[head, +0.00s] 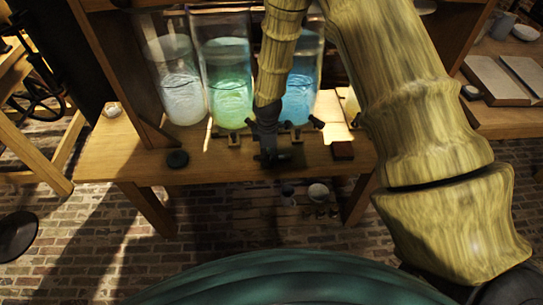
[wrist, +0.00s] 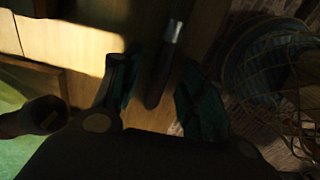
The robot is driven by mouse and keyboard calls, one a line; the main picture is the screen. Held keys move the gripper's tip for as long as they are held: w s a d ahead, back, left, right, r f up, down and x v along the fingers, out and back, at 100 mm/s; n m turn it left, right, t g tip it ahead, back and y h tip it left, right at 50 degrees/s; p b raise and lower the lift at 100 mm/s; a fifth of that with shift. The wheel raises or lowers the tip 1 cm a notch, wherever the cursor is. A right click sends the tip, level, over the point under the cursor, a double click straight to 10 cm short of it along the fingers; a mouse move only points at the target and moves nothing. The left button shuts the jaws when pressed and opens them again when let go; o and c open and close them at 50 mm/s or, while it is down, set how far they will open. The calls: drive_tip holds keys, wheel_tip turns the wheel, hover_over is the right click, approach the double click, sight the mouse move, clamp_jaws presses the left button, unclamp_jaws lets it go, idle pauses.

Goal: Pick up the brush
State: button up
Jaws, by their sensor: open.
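The brush (wrist: 173,31) lies on the wooden bench top in the wrist view, with a pale metal band and a dark handle. Its handle runs down between the two fingers of my gripper (wrist: 156,72). The fingers are apart, one on each side of the handle. The shadow is too deep to tell whether either finger touches it. In the head view my gripper (head: 270,150) is low over the front edge of the bench, in front of the jars. I cannot make out the brush there; the gripper and shadow cover that spot.
Clear (head: 180,95), green (head: 228,90) and blue (head: 298,100) jars stand behind my gripper on the bench (head: 115,152). A dark round piece (head: 177,159) lies left and a dark red block (head: 343,151) right. A wire basket-like thing (wrist: 265,65) is at the wrist view's right.

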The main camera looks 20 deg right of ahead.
drive_tip(key=shift+f, duration=0.2)
drive_tip(key=shift+c, duration=0.2)
drive_tip(key=c, duration=0.9)
